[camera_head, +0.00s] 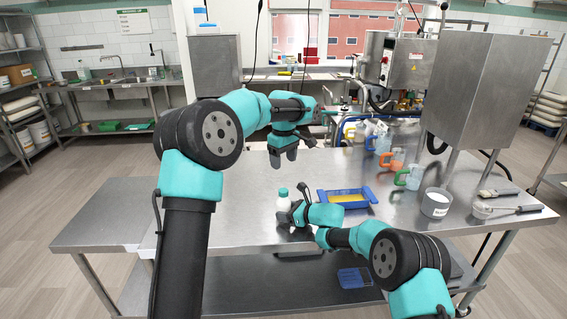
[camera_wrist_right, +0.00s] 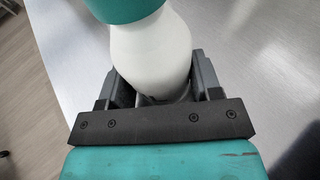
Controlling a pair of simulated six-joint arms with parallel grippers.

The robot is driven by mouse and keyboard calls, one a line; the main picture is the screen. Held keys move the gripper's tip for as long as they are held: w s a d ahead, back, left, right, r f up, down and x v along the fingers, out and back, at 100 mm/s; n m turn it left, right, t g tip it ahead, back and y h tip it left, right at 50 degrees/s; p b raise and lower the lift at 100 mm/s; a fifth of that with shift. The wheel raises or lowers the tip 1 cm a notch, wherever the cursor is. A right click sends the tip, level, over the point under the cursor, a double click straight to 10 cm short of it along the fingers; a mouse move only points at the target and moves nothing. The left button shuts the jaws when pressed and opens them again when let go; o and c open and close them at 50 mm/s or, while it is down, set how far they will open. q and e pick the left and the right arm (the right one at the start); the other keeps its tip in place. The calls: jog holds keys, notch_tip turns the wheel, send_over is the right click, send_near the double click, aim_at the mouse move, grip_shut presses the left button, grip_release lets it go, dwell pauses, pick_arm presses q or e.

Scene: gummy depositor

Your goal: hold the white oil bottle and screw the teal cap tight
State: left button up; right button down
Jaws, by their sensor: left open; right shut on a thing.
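The white oil bottle (camera_head: 283,205) stands upright on the steel table, with the teal cap (camera_head: 283,192) on its top. My right gripper (camera_head: 291,216) is shut around the bottle's body from the right. The right wrist view shows the white bottle (camera_wrist_right: 150,55) between the two dark fingers (camera_wrist_right: 155,90) and the teal cap (camera_wrist_right: 125,8) above, cut off by the top edge. Whether the cap is tight cannot be told. My left gripper (camera_head: 284,158) is open and empty, pointing down above and behind the bottle, apart from the cap.
A blue tray (camera_head: 322,198) with a yellow filling lies right of the bottle. Jugs with orange (camera_head: 392,160) and green (camera_head: 404,178) handles, a white tub (camera_head: 436,203) and a brush (camera_head: 498,193) stand farther right. The table left of the bottle is clear.

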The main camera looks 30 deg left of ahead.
jog(key=c, duration=1)
grip_release()
jog(key=o, duration=1)
jog(key=v, duration=1.7)
jog(key=shift+d+r, duration=0.1)
jog(key=shift+d, duration=0.1)
